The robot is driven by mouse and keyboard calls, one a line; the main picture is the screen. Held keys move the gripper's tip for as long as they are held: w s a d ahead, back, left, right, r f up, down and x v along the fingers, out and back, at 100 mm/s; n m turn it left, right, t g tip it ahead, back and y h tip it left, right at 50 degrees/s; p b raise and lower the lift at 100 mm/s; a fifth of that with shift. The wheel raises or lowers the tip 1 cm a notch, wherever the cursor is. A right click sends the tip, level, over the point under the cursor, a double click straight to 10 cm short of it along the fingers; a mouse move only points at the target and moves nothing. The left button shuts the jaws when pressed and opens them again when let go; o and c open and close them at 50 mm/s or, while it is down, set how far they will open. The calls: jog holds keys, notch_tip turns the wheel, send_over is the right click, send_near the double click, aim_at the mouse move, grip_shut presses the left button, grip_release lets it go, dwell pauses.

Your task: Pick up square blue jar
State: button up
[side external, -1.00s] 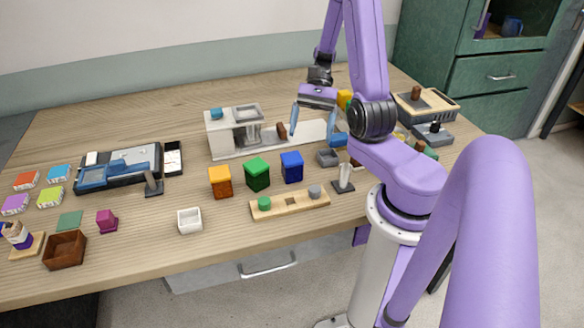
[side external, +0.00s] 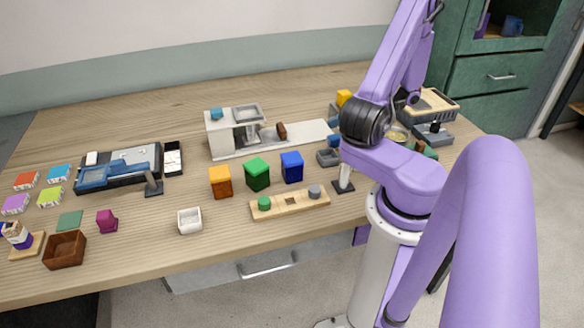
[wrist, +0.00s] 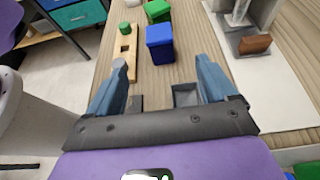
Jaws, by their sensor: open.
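The square blue jar (side external: 292,167) stands upright on the wooden table, at the right end of a row with a green jar (side external: 257,174) and an orange jar (side external: 220,181). In the wrist view the blue jar (wrist: 160,43) is ahead of my gripper (wrist: 162,72), roughly between the lines of its two fingers and apart from them. My gripper is open and empty. In the side view my gripper is hidden behind my arm.
A wooden board with pegs (side external: 290,204) lies in front of the jars. A small grey tray (side external: 328,157) sits right of the blue jar. A white and grey sink unit (side external: 233,134) stands behind. A white box (side external: 189,220) is front left.

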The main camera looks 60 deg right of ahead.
send_near(288, 162)
jog(key=w+f, duration=0.1)
jog(key=w+a+f, duration=0.1)
jog(key=w+f, duration=0.1)
jog(key=w, duration=0.1)
jog(key=shift+a+f, duration=0.1)
jog(key=shift+a, duration=0.25)
jog(key=shift+x, duration=2.6)
jog(key=shift+s+f, duration=0.1)
jog(key=shift+f, duration=0.1)
jog(key=c, duration=1.2)
jog(key=shift+r, duration=0.2)
jog(key=shift+r, duration=4.85)
